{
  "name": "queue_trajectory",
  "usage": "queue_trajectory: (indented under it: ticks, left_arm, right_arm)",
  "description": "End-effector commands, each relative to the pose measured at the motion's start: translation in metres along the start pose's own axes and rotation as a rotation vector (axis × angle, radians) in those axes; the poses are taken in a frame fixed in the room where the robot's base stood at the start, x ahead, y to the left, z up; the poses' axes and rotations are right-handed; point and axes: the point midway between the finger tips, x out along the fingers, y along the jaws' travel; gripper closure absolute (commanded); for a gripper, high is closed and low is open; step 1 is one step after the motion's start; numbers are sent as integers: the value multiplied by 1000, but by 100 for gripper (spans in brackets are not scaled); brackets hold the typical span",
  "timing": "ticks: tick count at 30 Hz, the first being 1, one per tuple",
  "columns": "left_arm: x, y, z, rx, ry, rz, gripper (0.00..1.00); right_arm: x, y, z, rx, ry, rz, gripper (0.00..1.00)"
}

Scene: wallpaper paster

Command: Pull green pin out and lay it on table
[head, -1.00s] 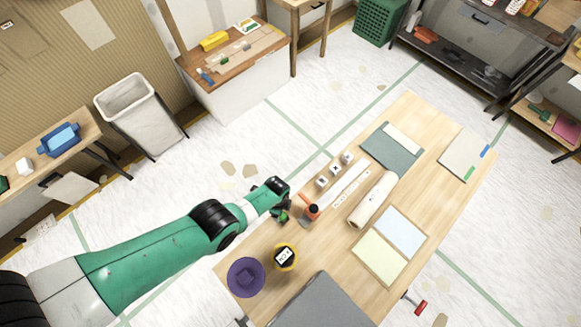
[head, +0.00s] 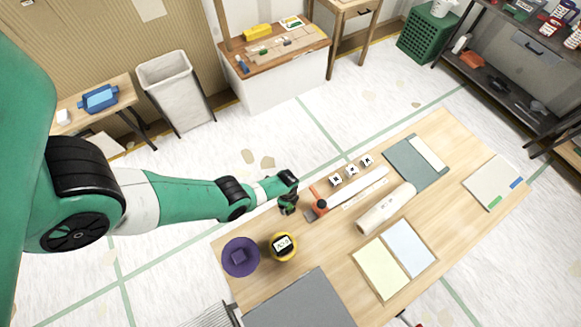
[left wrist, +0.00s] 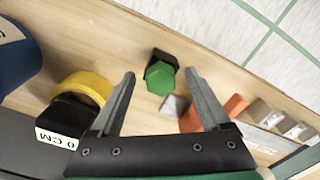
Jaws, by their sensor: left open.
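The green pin (left wrist: 161,81) shows its hexagonal green head in the left wrist view. It stands in a black holder (left wrist: 162,58) on the wooden table. My left gripper (left wrist: 160,74) is open, with its two fingers apart on either side of the pin in that picture. I see no contact, and the height gap cannot be told. In the head view my left gripper (head: 288,203) is over the table's far left edge and mostly hides the pin. My right gripper is in neither view.
Right of the pin are an orange tool (head: 320,206), a white strip (head: 357,186) and small cubes (head: 352,170). A yellow-and-black gauge (head: 283,246) and a purple round piece (head: 240,257) stand nearer. A roll (head: 386,209) lies farther right. Bare table (left wrist: 215,70) lies beside the holder.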

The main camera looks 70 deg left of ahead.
Motion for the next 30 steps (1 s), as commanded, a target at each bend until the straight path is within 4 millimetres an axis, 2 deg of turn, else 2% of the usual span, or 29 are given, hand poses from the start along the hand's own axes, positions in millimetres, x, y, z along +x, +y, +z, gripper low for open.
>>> queue_trajectory:
  ticks: [6,19,21,22,28,30]
  left_arm:
    - [-1,0,0,0,0,0,22]
    - [-1,0,0,0,0,0,99]
    - [-1,0,0,0,0,0,100]
    - [-1,0,0,0,0,0,61]
    - [-1,0,0,0,0,0,97]
    - [-1,0,0,0,0,0,100]
  right_arm:
    - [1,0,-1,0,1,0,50]
    - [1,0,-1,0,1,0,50]
    - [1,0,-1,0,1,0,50]
    - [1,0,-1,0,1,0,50]
    - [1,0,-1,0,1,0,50]
    - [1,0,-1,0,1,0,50]
